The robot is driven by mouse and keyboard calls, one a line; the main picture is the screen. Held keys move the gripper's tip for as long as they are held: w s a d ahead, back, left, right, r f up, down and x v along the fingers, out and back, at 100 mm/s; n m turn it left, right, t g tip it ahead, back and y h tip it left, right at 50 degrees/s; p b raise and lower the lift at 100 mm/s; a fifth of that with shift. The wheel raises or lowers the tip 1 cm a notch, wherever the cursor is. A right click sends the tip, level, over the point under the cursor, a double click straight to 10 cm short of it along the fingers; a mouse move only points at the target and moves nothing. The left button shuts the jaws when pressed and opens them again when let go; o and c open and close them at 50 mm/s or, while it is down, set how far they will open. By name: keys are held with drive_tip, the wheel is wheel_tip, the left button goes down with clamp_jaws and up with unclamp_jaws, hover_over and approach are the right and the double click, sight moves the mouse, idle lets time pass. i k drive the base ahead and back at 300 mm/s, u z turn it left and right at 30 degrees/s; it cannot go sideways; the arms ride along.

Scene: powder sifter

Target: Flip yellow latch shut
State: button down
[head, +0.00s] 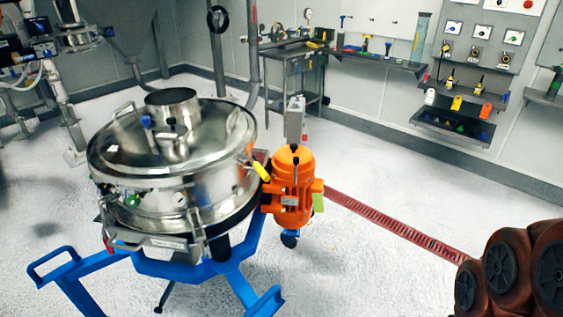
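The powder sifter (170,195) is a round, shiny metal drum on a blue frame, left of the picture's middle. The yellow latch (261,171) is at the right side of its rim, close to the orange motor. Its yellow handle slants outward, down to the right, away from the drum wall. I cannot tell from this view how its catch sits. The lid (120,160) lies on top of the drum, with a short wide spout (172,112) rising from it.
The orange motor (293,190) stands right beside the latch. The blue frame (180,268) has arms reaching out at the front. A red floor grate (390,225) runs to the right. A metal table (290,75) and wall shelves are at the back. The floor between is clear.

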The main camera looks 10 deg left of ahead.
sight(263, 174)
drive_tip(key=i, duration=0.9)
drive_tip(key=u, duration=2.2)
